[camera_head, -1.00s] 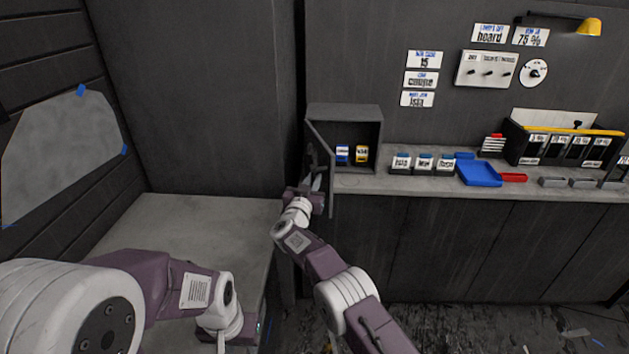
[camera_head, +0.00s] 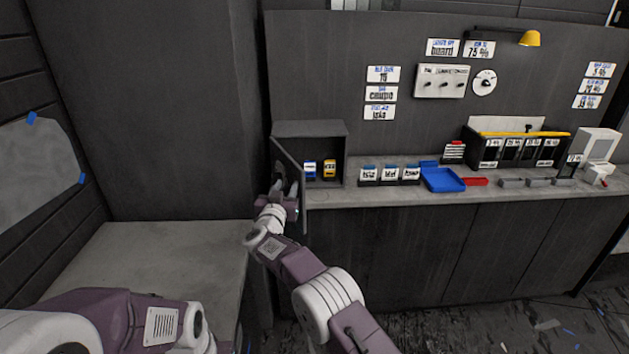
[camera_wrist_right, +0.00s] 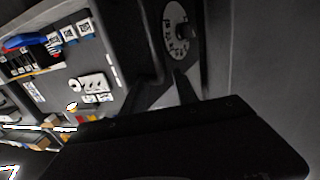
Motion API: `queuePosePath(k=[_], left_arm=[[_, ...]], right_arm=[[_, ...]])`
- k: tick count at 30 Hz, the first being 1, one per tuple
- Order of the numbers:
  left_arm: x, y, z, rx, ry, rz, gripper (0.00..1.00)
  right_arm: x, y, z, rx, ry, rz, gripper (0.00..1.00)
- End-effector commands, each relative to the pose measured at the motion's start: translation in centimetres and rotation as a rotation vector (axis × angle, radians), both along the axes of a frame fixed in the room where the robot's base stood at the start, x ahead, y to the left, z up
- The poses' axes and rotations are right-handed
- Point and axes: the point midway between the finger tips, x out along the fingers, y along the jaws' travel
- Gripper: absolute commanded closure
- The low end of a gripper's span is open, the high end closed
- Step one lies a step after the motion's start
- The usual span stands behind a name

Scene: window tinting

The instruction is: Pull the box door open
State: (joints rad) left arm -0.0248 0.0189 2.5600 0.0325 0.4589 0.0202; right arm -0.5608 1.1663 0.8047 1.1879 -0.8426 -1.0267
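The small dark box (camera_head: 310,129) stands at the left end of the counter. Its door (camera_head: 294,178) is swung out from the left edge towards me, so the inside shows. My right gripper (camera_head: 279,184) is at the left, outer side of the door, dark against dark. In the right wrist view a round dial (camera_wrist_right: 177,31) is close beyond the dark fingers (camera_wrist_right: 170,90); whether they grip anything is unclear. My left arm is at the lower left, with its gripper out of the picture.
The counter (camera_head: 480,192) runs right from the box, with several labelled small boxes (camera_head: 390,174), a blue tray (camera_head: 442,180) and a red piece (camera_head: 475,181). A grey table (camera_head: 150,255) is on the left. A dark wall stands close left of the box.

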Motion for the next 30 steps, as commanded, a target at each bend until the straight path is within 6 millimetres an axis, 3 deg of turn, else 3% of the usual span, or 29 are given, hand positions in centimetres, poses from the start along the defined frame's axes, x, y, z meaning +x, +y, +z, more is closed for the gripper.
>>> queuePosePath(k=[21, 30], left_arm=[[0.0, 0.0, -1.6, 0.000, 0.000, 0.000, 0.64], [0.0, 0.0, -1.7, 0.000, 0.000, 0.000, 0.64]], right_arm=[[-4.2, -8.1, 5.3, 0.001, -0.001, 0.000, 0.64], [-4.8, -9.2, 6.1, 0.001, 0.000, 0.001, 0.64]])
